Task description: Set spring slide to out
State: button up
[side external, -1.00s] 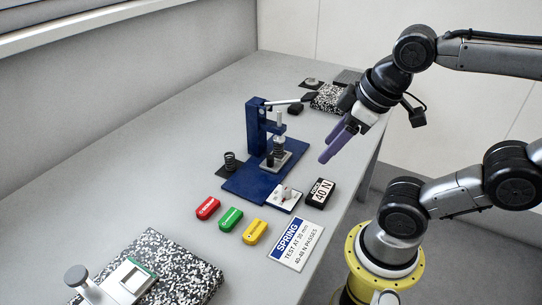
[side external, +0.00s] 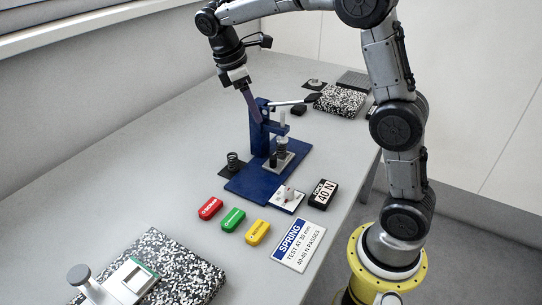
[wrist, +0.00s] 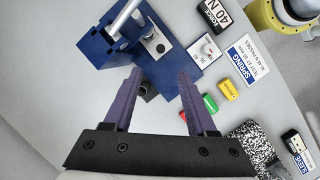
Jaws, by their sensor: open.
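The blue spring press (side external: 256,140) stands on a blue base plate (side external: 245,185) on the table. A light grey slide plate (side external: 288,162) lies at the press foot with a dark spring (side external: 281,153) on it, under the plunger. It also shows in the wrist view (wrist: 160,47), where the purple fingers point towards the press. My gripper (side external: 257,120) is open and empty, beside and behind the press column in the side view. In the wrist view my gripper (wrist: 160,73) shows a clear gap between its fingers. Whether it touches the press cannot be told.
A loose spring (side external: 232,162) stands on a dark pad left of the base. A white knob panel (side external: 287,197), 40 N readout (side external: 323,194), red (side external: 210,208), green (side external: 232,219) and yellow (side external: 257,232) tags and the SPRING card (side external: 299,246) lie in front.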

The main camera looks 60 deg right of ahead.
jog(key=g, duration=0.1)
send_near(272, 157)
jog(key=x, duration=0.9)
jog(key=shift+s+f, duration=0.15)
grip_shut()
dwell(1.2)
